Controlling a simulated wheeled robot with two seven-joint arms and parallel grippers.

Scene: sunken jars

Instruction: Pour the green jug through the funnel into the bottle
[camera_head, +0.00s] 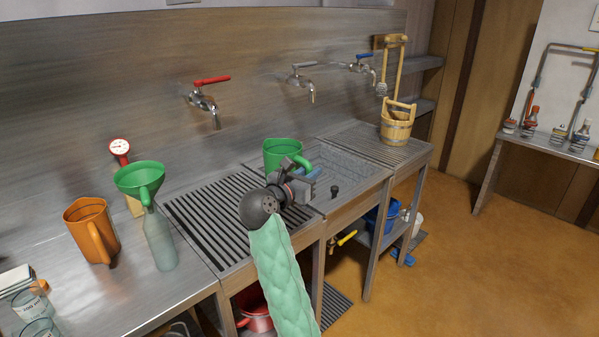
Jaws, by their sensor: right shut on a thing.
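The green jug (281,150) is upright over the grated sink, with its handle toward the right. My right gripper (301,172) is shut on the jug, at its handle side; the fingers are partly hidden by the wrist. The green funnel (139,178) sits in the neck of the translucent bottle (159,240), which stands on the steel counter to the left of the jug. The jug is apart from the funnel. My left gripper is not in view.
An orange jug (91,232) stands left of the bottle, and a red-rimmed dial (120,147) is behind the funnel. Glass beakers (30,305) are at the near left. A wooden bucket (397,125) stands at the far right. Taps project from the back wall.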

